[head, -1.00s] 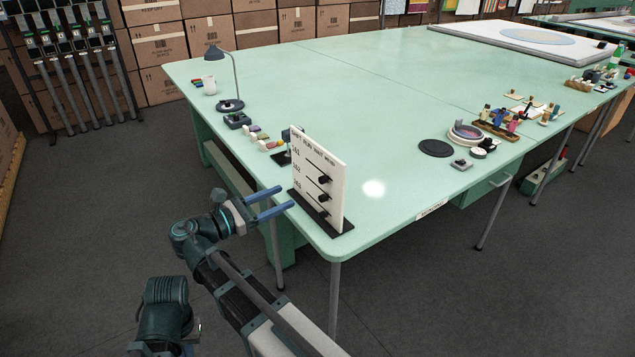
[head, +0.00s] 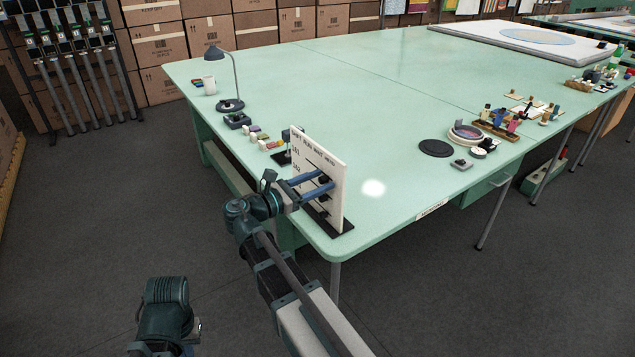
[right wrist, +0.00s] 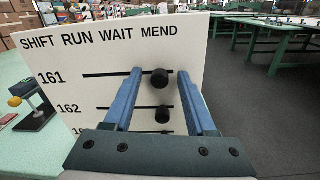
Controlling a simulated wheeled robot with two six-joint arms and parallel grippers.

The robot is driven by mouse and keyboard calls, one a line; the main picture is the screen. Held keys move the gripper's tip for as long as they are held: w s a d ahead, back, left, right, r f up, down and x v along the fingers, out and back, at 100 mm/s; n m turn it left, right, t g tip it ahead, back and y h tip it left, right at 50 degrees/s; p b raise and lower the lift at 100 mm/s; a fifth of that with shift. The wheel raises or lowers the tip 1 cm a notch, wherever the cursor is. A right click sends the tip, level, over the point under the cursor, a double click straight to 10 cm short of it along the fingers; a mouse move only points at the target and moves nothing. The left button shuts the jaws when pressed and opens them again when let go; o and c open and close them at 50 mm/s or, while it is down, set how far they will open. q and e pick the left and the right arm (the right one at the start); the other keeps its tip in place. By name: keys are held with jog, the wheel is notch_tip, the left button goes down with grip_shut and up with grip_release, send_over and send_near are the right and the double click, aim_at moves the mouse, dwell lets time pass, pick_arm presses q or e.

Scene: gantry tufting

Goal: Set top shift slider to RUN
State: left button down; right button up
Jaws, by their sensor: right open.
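The white slider board (head: 337,205) stands upright at the near corner of the green table. In the right wrist view the board (right wrist: 110,55) reads SHIFT, RUN, WAIT, MEND, with rows 161 and 162 clear. The top black knob (right wrist: 160,78) sits near the right end of row 161's slot, below MEND. My right gripper (head: 326,180) is open in front of the board. In the wrist view its blue fingers (right wrist: 160,72) lie either side of the top knob, with gaps showing. The second knob (right wrist: 163,115) is also toward the right; the lowest row is mostly hidden.
The green table (head: 400,90) is broadly clear behind the board. A desk lamp (head: 235,75) and small colored blocks (head: 262,138) are to the left. A dark round disc (head: 436,148) and a tray of spools (head: 498,130) are on the right.

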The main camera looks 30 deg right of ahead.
grip_shut()
dwell(1.4)
